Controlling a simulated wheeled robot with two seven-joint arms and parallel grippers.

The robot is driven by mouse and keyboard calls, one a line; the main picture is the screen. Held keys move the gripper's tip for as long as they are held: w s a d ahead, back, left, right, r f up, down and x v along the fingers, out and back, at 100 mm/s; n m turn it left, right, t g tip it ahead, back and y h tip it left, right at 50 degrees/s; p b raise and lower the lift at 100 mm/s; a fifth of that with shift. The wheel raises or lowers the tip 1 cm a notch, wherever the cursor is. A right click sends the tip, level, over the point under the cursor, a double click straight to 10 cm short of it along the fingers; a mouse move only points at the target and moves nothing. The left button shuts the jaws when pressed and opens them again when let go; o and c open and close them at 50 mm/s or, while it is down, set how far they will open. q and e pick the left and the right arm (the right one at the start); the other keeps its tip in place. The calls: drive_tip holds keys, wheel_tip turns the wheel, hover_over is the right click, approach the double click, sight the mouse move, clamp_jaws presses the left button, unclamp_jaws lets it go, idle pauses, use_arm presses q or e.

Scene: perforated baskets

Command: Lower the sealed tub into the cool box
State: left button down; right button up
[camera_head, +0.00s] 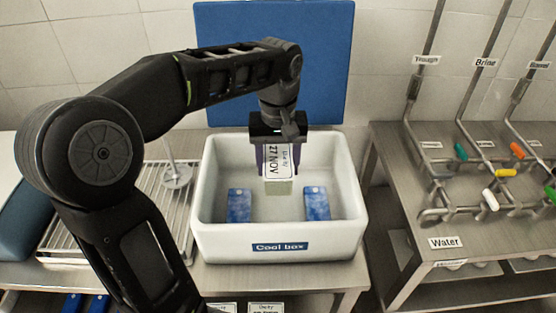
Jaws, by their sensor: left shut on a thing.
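The cool box (278,248) is a white open-topped bin with a blue "Cool box" label, standing on a steel table. My left gripper (279,148) hangs over its middle, pointing down. It is shut on the sealed tub (279,186), a small pale block with a white label reading "27 NOV". The tub is upright within the outline of the box opening; its exact height above the floor is hard to tell. Two blue slabs (239,205) (316,203) lie inside the box, one on each side of the tub. My right gripper is not in view.
A blue panel (272,50) stands behind the box. A wire rack (165,200) is on the left, partly behind my arm. On the right, a steel stand (445,243) labelled "Water" carries bent rods and several coloured handles. The box's floor between the slabs looks clear.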

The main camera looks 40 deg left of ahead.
use_arm(q)
wheel_tip(320, 180, down, 13)
drive_tip(key=b, duration=0.8)
drive_tip(key=shift+b, duration=0.4)
drive_tip(key=shift+c, duration=0.4)
unclamp_jaws()
idle(0.5)
wheel_tip(320, 180, up, 10)
drive_tip(key=p, duration=0.8)
drive_tip(key=shift+f, duration=0.2)
wheel_tip(320, 180, up, 6)
drive_tip(key=p, duration=0.4)
drive_tip(key=shift+f, duration=0.25)
drive_tip(key=shift+f, duration=0.1)
